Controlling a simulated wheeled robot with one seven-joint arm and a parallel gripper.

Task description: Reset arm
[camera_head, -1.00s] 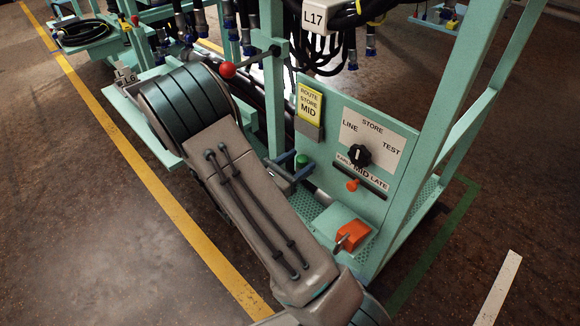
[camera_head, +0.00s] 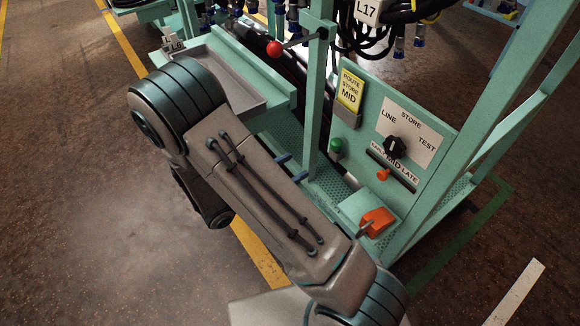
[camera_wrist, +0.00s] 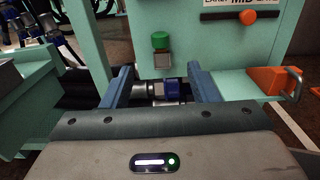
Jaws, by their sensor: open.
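My gripper (camera_wrist: 160,82) is open, its two blue fingers spread wide in the wrist view. Between and beyond them is a hose fitting with a blue collar (camera_wrist: 166,89) and a metal end; I see no contact with the fingers. In the head view, the tips of my gripper (camera_head: 291,167) show past my arm, left of the green button (camera_head: 336,146) on the teal stand. The green button (camera_wrist: 160,40) stands ahead of the fingers in the wrist view. Most of my gripper is hidden behind my arm in the head view.
The panel has a black selector knob (camera_head: 395,146), an orange slider (camera_head: 383,175) and a yellow ROUTE STORE MID card (camera_head: 350,90). An orange handle (camera_head: 376,221) is low on the stand. A red ball lever (camera_head: 274,48) and upright post are close. Floor at left is open.

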